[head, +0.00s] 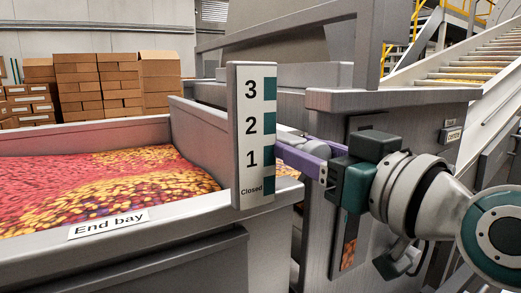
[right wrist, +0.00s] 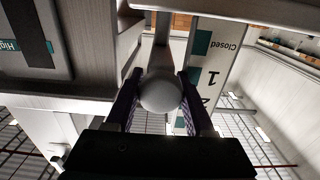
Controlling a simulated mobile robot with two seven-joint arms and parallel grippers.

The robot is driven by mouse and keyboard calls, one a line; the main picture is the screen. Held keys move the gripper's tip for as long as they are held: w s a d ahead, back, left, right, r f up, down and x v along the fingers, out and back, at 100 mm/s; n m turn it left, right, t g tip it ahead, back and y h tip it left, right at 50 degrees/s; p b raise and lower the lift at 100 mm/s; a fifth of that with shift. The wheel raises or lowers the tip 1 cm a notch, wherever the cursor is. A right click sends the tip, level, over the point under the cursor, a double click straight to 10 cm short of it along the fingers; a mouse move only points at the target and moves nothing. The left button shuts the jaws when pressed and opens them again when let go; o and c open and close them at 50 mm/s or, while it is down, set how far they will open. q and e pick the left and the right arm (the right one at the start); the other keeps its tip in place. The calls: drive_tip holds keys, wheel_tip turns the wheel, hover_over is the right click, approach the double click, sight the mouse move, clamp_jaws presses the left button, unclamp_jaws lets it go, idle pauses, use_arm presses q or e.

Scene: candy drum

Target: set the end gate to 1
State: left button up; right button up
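The scale plate (head: 241,140) is upright at the corner of the end bay, marked 3, 2, 1 and Closed from top to bottom. It shows upside down in the right wrist view (right wrist: 212,62). The gate handle's round grey knob (head: 318,143) is behind and right of the plate, at about the height between 1 and 2; perspective leaves its exact setting unclear. My right gripper (head: 282,147) has its purple fingers either side of the knob, apparently touching it. The knob (right wrist: 160,93) fills the gap between the fingertips (right wrist: 160,82) in the wrist view. My left gripper is out of view.
The end bay (head: 60,243) holds red and yellow candy at left. A grey machine housing (head: 400,100) stands behind my right arm. Another plate labelled High (right wrist: 30,85) is at the left in the wrist view. Cardboard boxes (head: 100,85) are stacked far behind.

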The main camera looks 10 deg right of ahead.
drive_tip(key=o, duration=0.4)
drive_tip(key=shift+f, duration=0.15)
drive_tip(key=v, duration=1)
